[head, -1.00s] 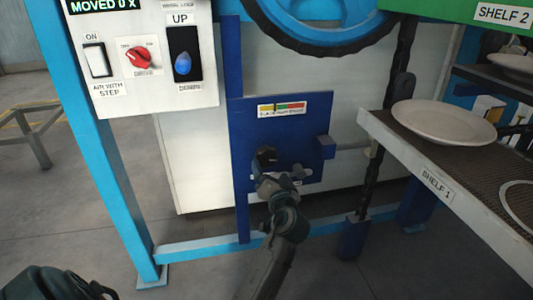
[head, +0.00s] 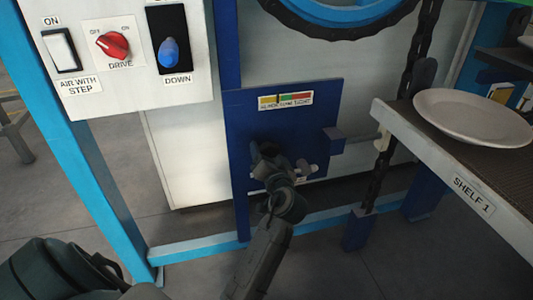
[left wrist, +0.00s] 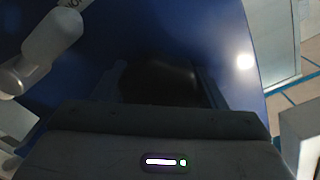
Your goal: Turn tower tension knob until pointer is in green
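My left gripper (head: 264,158) is at the lower middle of the blue tension panel (head: 250,115) in the head view. The tension knob is mostly hidden behind it there. In the left wrist view, a dark rounded shape that looks like the knob (left wrist: 160,80) sits between the two fingers of my left gripper (left wrist: 162,88). The picture is too dark to show whether they touch it. The yellow, green and red gauge strip (head: 286,100) is above the gripper. Its pointer is too small to make out. My right gripper is not in view.
A light cylinder (head: 306,168) sticks out right of the gripper; one also fills the upper left of the left wrist view (left wrist: 50,38). Shelf 1 (head: 440,155) with a plate (head: 472,117) is at right. The control box (head: 110,80) is upper left.

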